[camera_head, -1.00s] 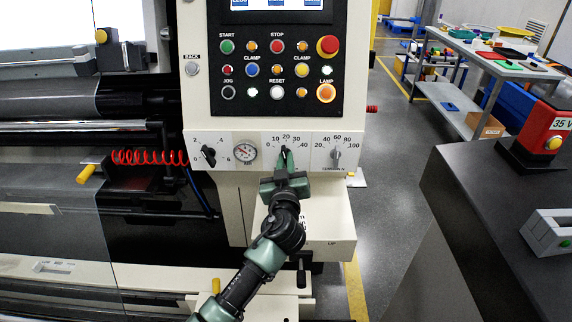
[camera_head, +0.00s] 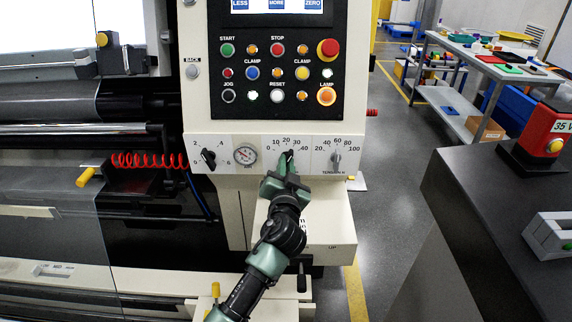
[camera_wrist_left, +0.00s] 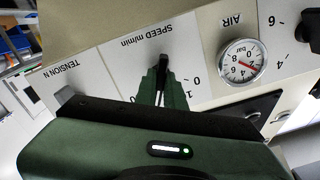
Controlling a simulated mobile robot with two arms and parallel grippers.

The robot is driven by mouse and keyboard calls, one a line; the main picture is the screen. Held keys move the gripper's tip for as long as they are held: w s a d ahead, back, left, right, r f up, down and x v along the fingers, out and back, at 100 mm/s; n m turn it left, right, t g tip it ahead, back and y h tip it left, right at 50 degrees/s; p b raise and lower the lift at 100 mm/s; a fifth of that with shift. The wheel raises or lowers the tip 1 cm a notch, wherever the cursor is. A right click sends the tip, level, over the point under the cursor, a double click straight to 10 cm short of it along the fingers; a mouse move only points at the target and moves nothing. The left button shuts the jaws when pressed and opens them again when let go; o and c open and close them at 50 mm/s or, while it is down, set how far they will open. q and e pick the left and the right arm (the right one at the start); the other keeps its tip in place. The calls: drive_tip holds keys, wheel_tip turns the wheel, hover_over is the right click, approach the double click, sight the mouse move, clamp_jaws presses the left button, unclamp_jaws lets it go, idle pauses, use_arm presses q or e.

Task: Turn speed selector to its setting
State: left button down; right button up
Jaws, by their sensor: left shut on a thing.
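The speed selector (camera_head: 290,154) is a small dark knob on the light panel, under a scale marked 0 to 40. Its tip points up near the 20, leaning slightly right. My left gripper (camera_head: 288,164) reaches it from below and is shut on the knob, its jaws tilted. In the left wrist view the black knob (camera_wrist_left: 162,66) shows between the green fingers (camera_wrist_left: 161,88), below the SPEED m/min label. Most of the knob's lower part and part of its scale are hidden by the fingers there. My right gripper is not in view.
The air gauge (camera_head: 245,155) and a black selector (camera_head: 208,157) sit left of the speed knob. The grey tension knob (camera_head: 336,160) sits close on the right. Buttons (camera_head: 276,72) fill the panel above. A dark counter (camera_head: 490,190) stands at the right.

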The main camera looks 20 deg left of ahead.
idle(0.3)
use_arm(q)
drive_tip(key=shift+f, duration=0.1)
drive_tip(key=c, duration=1.5)
unclamp_jaws()
drive_tip(key=shift+s, duration=0.1)
drive_tip(key=b+v, duration=0.1)
drive_tip(key=v, duration=0.6)
drive_tip(key=shift+s, duration=0.35)
drive_tip(key=shift+d, duration=0.15)
